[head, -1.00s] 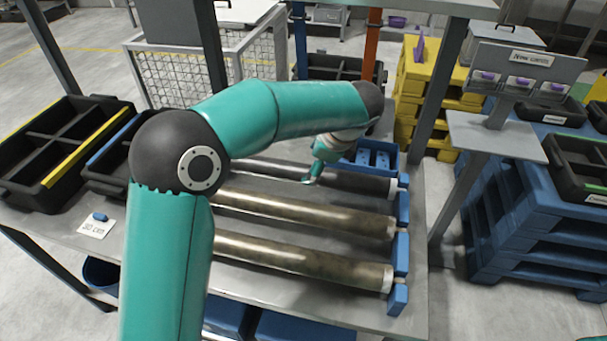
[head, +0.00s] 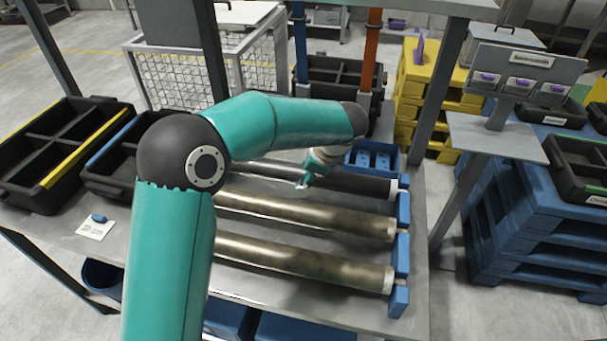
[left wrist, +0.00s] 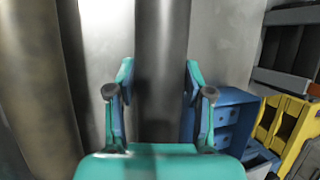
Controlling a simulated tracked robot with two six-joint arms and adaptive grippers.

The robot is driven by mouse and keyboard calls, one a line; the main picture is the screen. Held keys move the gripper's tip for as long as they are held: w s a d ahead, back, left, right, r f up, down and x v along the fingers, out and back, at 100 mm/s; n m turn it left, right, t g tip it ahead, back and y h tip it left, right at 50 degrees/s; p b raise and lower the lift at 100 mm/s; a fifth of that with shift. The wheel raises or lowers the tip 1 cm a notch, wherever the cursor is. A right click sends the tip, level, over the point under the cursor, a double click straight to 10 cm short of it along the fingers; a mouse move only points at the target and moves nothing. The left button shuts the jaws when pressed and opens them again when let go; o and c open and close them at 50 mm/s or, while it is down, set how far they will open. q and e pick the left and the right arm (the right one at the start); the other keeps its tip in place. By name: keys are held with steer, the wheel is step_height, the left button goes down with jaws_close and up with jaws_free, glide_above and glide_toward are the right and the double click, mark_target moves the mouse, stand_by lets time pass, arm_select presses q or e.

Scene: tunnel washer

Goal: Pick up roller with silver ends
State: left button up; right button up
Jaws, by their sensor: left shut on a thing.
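Three long rollers lie side by side on the grey table. The back one is a dark grey roller (head: 352,183) with a light, silvery right end; its left part is behind my arm. My left gripper (head: 303,184) is at this roller, near the middle of its visible length. In the left wrist view, my left gripper (left wrist: 160,88) has its fingers on both sides of the dark roller (left wrist: 161,45), shut on it. The middle bronze roller (head: 310,212) and front bronze roller (head: 300,259) have pale right ends. My right gripper is not in view.
Blue blocks (head: 402,252) stand along the rollers' right ends. A blue bin (head: 375,158) is behind the dark roller. Black trays (head: 62,130) are at the left, and an orange post (head: 371,50) rises behind. A sign stand (head: 497,140) is at the right.

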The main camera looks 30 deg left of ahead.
arm_select(q)
jaws_close()
steer(key=shift+r, duration=0.1)
steer(key=shift+r, duration=0.15)
